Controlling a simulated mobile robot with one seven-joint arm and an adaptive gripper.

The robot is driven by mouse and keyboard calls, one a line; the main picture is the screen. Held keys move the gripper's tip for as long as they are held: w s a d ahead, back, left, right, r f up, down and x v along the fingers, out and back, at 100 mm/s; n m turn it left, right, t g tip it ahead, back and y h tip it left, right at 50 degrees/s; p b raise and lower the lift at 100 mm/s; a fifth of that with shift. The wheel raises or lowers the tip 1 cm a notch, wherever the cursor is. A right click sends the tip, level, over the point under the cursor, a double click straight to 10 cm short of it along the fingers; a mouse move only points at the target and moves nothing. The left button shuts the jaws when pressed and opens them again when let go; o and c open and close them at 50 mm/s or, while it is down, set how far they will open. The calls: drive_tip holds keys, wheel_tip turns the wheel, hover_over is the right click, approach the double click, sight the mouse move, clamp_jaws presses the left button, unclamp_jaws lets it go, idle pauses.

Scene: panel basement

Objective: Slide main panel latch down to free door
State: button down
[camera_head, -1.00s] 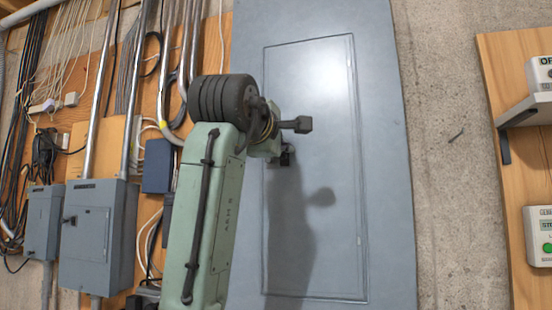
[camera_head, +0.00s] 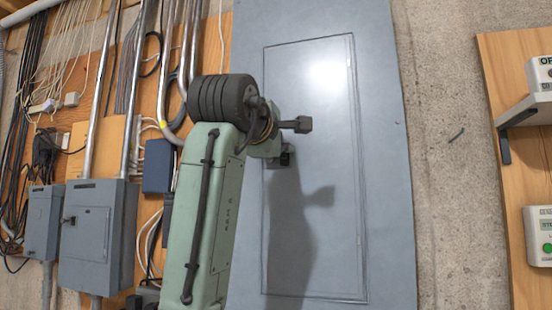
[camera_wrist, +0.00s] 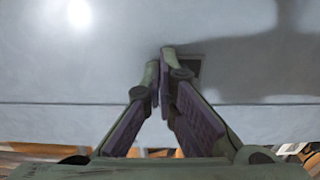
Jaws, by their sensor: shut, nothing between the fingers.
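The main panel is a tall grey metal cabinet (camera_head: 385,200) with a rectangular door (camera_head: 335,130) outlined by a thin seam. A small dark latch (camera_head: 288,158) sits near the door's left edge, partly covered by my wrist in the head view. In the wrist view a dark square patch at the latch (camera_wrist: 194,66) shows just right of my fingertips. My gripper (camera_wrist: 161,54) is shut and empty, its tips close together at the latch. I cannot tell whether they touch it. In the head view my arm hides the fingers. The door looks flush with the cabinet.
Grey electrical boxes (camera_head: 98,235), a blue box (camera_head: 158,165), conduits and cables fill the wooden board at the left. At the right, a wooden board (camera_head: 515,180) carries a shelf bracket and a control box (camera_head: 540,235). The door's right side is clear.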

drive_tip(key=shift+f+b, duration=0.55)
drive_tip(key=shift+f, duration=0.15)
drive_tip(key=shift+r+p, duration=0.25)
drive_tip(key=shift+p, duration=0.05)
idle(0.3)
drive_tip(key=b+v, duration=0.2)
drive_tip(key=v, duration=0.5)
idle(0.7)
idle(0.4)
